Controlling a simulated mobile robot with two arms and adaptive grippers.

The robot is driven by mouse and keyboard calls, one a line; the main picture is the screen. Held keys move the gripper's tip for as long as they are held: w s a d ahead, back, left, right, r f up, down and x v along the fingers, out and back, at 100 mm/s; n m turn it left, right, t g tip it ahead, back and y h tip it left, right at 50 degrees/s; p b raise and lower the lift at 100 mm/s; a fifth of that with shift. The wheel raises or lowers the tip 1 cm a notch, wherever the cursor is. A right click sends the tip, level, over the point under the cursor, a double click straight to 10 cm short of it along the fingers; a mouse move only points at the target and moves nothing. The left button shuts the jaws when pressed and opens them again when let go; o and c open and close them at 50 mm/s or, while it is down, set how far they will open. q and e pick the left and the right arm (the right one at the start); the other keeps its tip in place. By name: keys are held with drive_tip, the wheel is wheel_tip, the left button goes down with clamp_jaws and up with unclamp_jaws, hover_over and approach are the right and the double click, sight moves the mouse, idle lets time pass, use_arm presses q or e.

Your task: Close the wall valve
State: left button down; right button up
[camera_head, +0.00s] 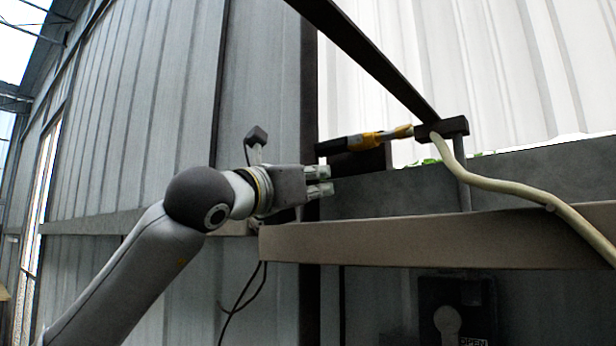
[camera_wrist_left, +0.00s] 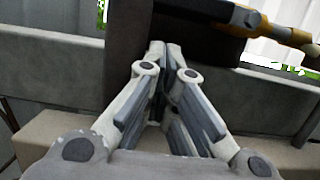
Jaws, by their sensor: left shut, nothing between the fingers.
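A dark wall panel (camera_head: 480,293) sits low at the right in the head view, below the beige ledge. A pale round-ended part, which looks like the valve lever (camera_head: 448,322), shows on it beside a label reading "OPEN". The bottom frame edge cuts off its lower part. My left gripper (camera_head: 328,181) is above and to the left of the panel, above the ledge, pointing right. Its fingers are together and empty, as the left wrist view (camera_wrist_left: 160,55) also shows. The valve is not in the left wrist view. My right gripper is not in view.
A beige ledge (camera_head: 420,242) lies between my left gripper and the panel. A dark block (camera_wrist_left: 180,70) is in front of the fingertips. A yellow-and-black tool (camera_head: 372,138) and a pale hose (camera_head: 505,188) are above. Dark cables (camera_head: 243,300) hang below the gripper.

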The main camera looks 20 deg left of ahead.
sight(327, 146)
use_arm(q)
wheel_tip(327, 146, up, 2)
drive_tip(key=shift+s+r+p, duration=0.1)
drive_tip(key=shift+s+p, duration=0.05)
drive_tip(key=shift+p, duration=0.4)
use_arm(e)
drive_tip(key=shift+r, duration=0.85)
use_arm(q)
drive_tip(key=shift+a, duration=0.1)
drive_tip(key=shift+s+a+r+m, duration=0.15)
drive_tip(key=shift+r+m, duration=0.1)
drive_tip(key=shift+m, duration=0.35)
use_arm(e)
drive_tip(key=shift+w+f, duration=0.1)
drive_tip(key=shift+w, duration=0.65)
